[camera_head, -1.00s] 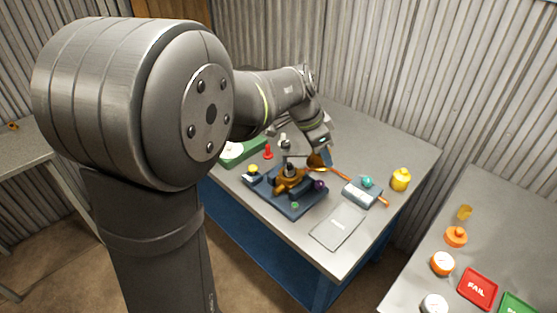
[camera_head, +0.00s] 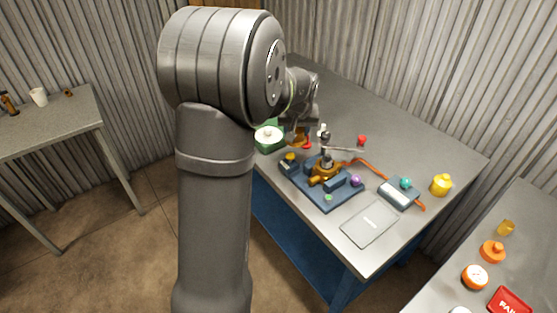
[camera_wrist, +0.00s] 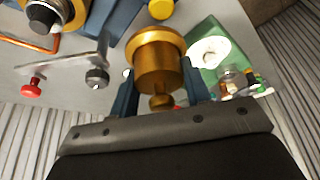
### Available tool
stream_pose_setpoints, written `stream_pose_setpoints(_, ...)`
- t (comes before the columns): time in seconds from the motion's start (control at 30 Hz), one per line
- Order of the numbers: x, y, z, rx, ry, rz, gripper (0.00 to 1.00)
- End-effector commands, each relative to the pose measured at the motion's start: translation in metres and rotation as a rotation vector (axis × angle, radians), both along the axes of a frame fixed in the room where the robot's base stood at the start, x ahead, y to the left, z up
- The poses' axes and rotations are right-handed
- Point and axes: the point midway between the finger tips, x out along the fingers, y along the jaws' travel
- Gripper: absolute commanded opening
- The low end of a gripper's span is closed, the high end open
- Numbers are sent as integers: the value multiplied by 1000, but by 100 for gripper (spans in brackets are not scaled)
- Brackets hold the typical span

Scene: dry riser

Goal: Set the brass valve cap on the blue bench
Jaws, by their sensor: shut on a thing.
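The brass valve cap (camera_wrist: 158,60) is a wide-rimmed cup with a small knob, held between the fingers of my gripper (camera_wrist: 160,95) in the wrist view. In the head view my gripper (camera_head: 299,130) is over the far-left part of the blue bench (camera_head: 335,260), which has a grey top and blue sides. The cap (camera_head: 296,139) is partly hidden there by the gripper. Whether the cap touches the bench top cannot be told. The brass valve body (camera_head: 323,173) stands on a dark blue base plate to the right of the gripper.
A green tray (camera_head: 268,146) with a white disc is close to the gripper's left. A metal lever (camera_head: 343,147) and a red knob (camera_head: 361,140) are to its right. A grey box (camera_head: 399,194), yellow weight (camera_head: 441,185) and flat plate (camera_head: 370,224) sit further right. The back of the top looks clear.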

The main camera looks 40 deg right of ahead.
Motion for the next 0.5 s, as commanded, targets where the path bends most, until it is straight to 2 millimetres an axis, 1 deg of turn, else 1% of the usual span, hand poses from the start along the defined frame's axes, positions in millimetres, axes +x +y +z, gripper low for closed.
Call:
stream_pose_setpoints(0.03, 10, 3, -3, 2, 0, 60, 16)
stream_pose_setpoints(0.2, 41, 12, -11, 2, 0, 264, 16)
stream_pose_setpoints(0.33, 56, 18, -14, 0, -1, 371, 16)
stream_pose_setpoints(0.43, 62, 20, -17, -1, 1, 417, 16)
stream_pose_setpoints(0.5, 64, 21, -24, 1, 1, 431, 16)
